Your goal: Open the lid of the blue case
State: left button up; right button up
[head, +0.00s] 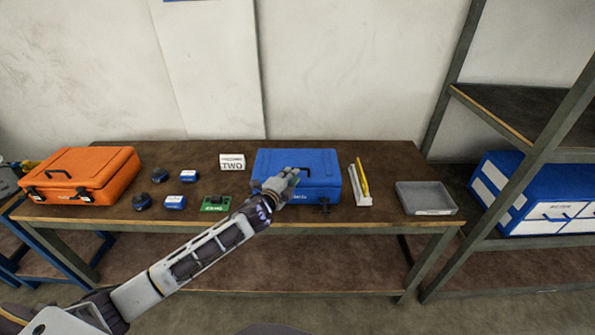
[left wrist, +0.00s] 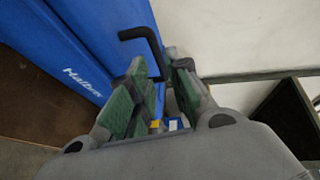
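The blue case (head: 330,165) sits with its lid shut on the brown table, right of the middle, a black latch on its front. My left gripper (head: 288,176) is over the front left part of the lid, in front of the black handle. In the left wrist view the fingers of my left gripper (left wrist: 160,70) are apart, with green pads. A bent black handle (left wrist: 140,35) on the blue case (left wrist: 75,55) reaches toward the gap between them; I cannot tell whether they touch it. My right gripper is not in view.
An orange case (head: 95,165) stands at the table's left. Small dark and blue items, a white box (head: 232,161) and a green board (head: 215,203) lie left of the blue case. Yellow and white strips (head: 360,185) and a grey tray (head: 425,197) lie right. A shelf rises at the right.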

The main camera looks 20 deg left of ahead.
pick_arm(q)
jog(key=shift+b+x, duration=0.35)
jog(key=shift+x, duration=0.65)
jog(key=shift+b+x, duration=0.35)
jog(key=shift+x, duration=0.6)
jog(key=shift+w+f, duration=0.15)
jog(key=shift+w, duration=0.4)
jog(key=shift+w+d+f+b, duration=0.1)
jog(key=shift+w+b, duration=0.4)
jog(key=shift+w, duration=0.25)
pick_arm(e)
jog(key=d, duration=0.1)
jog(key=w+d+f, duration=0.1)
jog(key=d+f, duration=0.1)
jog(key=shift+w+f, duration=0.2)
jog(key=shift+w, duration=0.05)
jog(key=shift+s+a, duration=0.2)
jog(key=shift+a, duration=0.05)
pick_arm(q)
grip_shut()
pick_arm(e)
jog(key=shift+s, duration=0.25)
